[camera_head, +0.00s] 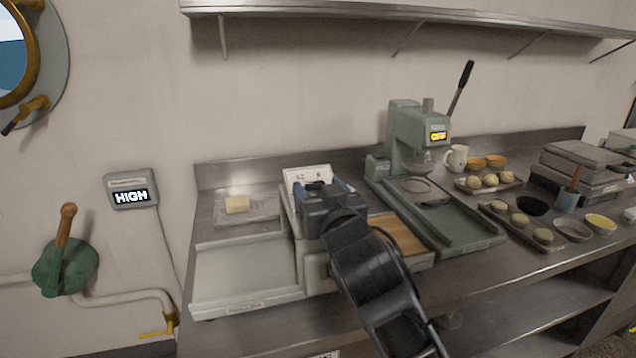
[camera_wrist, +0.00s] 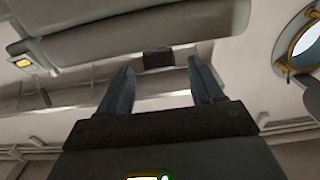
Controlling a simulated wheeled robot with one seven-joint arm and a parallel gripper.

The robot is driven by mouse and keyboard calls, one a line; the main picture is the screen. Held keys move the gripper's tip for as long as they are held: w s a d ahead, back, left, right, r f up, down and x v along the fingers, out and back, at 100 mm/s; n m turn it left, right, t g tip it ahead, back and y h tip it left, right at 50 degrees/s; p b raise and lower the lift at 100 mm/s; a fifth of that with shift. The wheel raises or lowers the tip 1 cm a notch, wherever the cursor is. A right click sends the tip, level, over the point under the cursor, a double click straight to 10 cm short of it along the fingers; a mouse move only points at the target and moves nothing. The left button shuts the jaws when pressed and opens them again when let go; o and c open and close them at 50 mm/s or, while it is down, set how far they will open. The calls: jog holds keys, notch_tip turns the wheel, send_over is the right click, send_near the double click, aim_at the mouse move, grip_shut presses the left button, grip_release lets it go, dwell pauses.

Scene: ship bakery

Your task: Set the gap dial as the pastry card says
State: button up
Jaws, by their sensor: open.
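A white card (camera_head: 308,173) stands behind the pale sheeter-like machine (camera_head: 245,272). Small marks show on it, too small to read surely, and my gripper covers its lower part. My gripper (camera_head: 328,184) is over the middle of this machine, its blue-grey fingers pointing away from my body. The wrist view shows the two fingers (camera_wrist: 160,75) spread apart with nothing held. A small dark block (camera_wrist: 158,60) shows beyond and between the fingertips; I cannot tell what it is. I cannot make out the gap dial; my gripper and arm hide the machine's middle.
A press (camera_head: 405,135) with an amber display stands to the right. Dough balls (camera_head: 490,181), bowls and a waffle-iron-like device (camera_head: 580,165) fill the right. A wall box (camera_head: 131,190) reads HIGH. A shelf (camera_head: 400,10) runs above.

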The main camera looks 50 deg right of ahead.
jog(key=shift+w+d, duration=0.35)
jog(key=shift+w, duration=0.1)
jog(key=shift+f, duration=0.1)
jog(key=c, duration=1.1)
